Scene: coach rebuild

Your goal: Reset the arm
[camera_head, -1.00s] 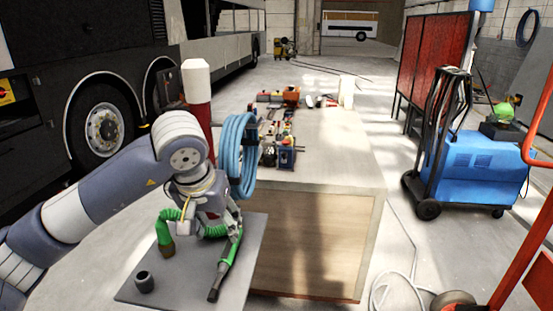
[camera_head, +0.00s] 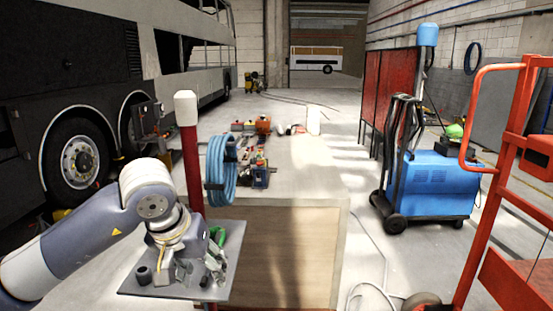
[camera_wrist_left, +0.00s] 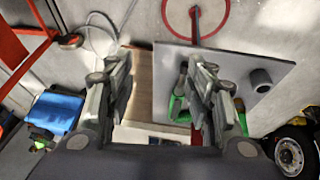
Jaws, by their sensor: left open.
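My left arm comes in from the left, and its gripper (camera_head: 193,272) is over the grey tray (camera_head: 180,293). In the left wrist view the gripper (camera_wrist_left: 160,75) has its two fingers wide apart with nothing between them. Green parts (camera_wrist_left: 178,100) also show beside the right finger in the wrist view. A dark cup (camera_head: 143,276) stands on the tray, left of the gripper. My right gripper is not in view.
A red post with a white top (camera_head: 187,108) and a coiled blue hose (camera_head: 221,170) rise behind the tray. A blue machine (camera_head: 435,185) and red frame (camera_head: 490,230) stand further right. A bus is on the left.

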